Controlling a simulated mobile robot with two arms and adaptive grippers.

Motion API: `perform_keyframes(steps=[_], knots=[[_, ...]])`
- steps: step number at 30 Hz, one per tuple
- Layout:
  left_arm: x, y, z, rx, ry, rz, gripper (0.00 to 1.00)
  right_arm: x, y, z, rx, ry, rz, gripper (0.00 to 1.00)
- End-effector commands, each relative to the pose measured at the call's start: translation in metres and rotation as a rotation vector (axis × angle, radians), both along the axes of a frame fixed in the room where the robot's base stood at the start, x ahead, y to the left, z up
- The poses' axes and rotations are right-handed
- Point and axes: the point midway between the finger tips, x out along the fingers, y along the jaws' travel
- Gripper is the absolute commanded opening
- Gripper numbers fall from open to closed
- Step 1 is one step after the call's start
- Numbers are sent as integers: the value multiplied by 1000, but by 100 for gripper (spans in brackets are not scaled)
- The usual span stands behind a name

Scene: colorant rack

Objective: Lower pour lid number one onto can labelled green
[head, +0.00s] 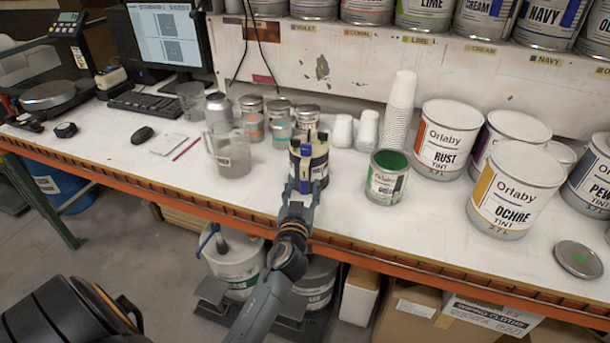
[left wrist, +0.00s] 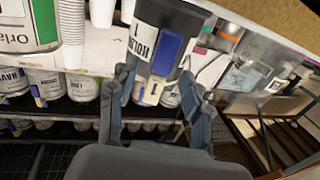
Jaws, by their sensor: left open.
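A dark holder (head: 319,165) with a white label stands near the table's front edge, and it also shows in the left wrist view (left wrist: 180,22). A blue piece with a white tag marked 1 (left wrist: 152,91), apparently pour lid number one, shows at its side. My left gripper (head: 302,188) is open there, its two fingers (left wrist: 157,78) apart on either side of the tag. I cannot tell whether they touch it. The can with green (head: 384,187) stands upright to the right, its top showing green. My right gripper is not in view.
A clear jug (head: 232,153) and several small jars stand left of the holder. White cup stacks (head: 401,100) and large tins, such as rust (head: 443,140) and ochre (head: 512,190), stand behind and right. A loose round lid (head: 578,259) lies at the right. Table between green can and ochre is clear.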

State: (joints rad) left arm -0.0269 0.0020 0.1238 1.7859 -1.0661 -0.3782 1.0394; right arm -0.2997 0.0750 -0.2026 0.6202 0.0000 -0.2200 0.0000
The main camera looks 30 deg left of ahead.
Motion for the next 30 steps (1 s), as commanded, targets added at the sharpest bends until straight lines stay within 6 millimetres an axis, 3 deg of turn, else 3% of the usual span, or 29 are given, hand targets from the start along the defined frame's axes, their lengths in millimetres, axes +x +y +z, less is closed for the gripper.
perform_keyframes(steps=[7,19,27,29,30], knots=[[29,14,1,1,0,-1,49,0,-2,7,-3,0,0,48],[35,17,0,-1,0,0,49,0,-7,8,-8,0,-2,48],[35,17,0,-1,0,0,0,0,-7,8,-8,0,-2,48],[35,17,0,0,1,0,0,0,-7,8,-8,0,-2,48],[35,17,0,0,1,-1,12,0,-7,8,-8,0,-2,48]])
